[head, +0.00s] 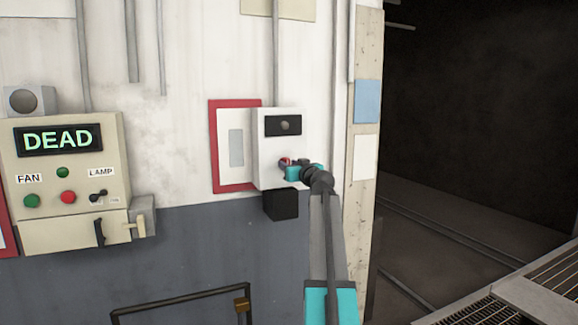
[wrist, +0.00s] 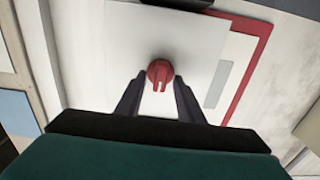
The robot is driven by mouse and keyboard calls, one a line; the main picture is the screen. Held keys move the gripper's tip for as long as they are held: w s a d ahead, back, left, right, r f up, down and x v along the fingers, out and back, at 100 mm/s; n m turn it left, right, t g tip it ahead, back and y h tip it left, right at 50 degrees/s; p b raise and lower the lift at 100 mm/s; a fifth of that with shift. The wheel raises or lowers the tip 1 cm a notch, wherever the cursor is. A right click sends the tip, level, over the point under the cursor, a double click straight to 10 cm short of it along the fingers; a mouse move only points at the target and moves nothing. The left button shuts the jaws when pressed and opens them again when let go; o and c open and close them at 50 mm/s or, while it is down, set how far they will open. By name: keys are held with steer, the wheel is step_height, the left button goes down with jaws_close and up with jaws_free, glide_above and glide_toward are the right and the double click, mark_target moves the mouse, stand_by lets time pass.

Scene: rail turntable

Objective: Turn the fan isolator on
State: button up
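The isolator is a white wall box (head: 268,140) with a dark window at its top and a red rotary knob (head: 285,161) low on its face. In the wrist view the red knob (wrist: 160,72) sits at the centre, its grip bar roughly upright in the picture. My gripper (head: 294,168) is at the box front, close to the knob. In the wrist view its two dark fingers are spread, one to each side of the knob, with gaps visible. Whether the fingertips reach past the knob's face cannot be told.
A beige control panel (head: 66,185) at left reads DEAD, with FAN and LAMP labels, buttons and a switch. A red-framed board (head: 228,187) is left of the box; a black box (head: 281,204) hangs below. A dark rail opening (head: 470,130) lies at right.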

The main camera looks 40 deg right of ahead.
steer(key=shift+c, duration=0.4)
jaws_close()
steer(key=shift+m+b, duration=0.45)
steer(key=shift+m, duration=0.05)
steer(key=m, duration=0.5)
steer(key=m+b, duration=0.1)
steer(key=m, duration=0.5)
steer(key=m+b, duration=0.1)
steer(key=m, duration=0.5)
steer(key=shift+s+d+f, duration=0.1)
steer(key=shift+d+f, duration=0.1)
steer(key=shift+d, duration=0.05)
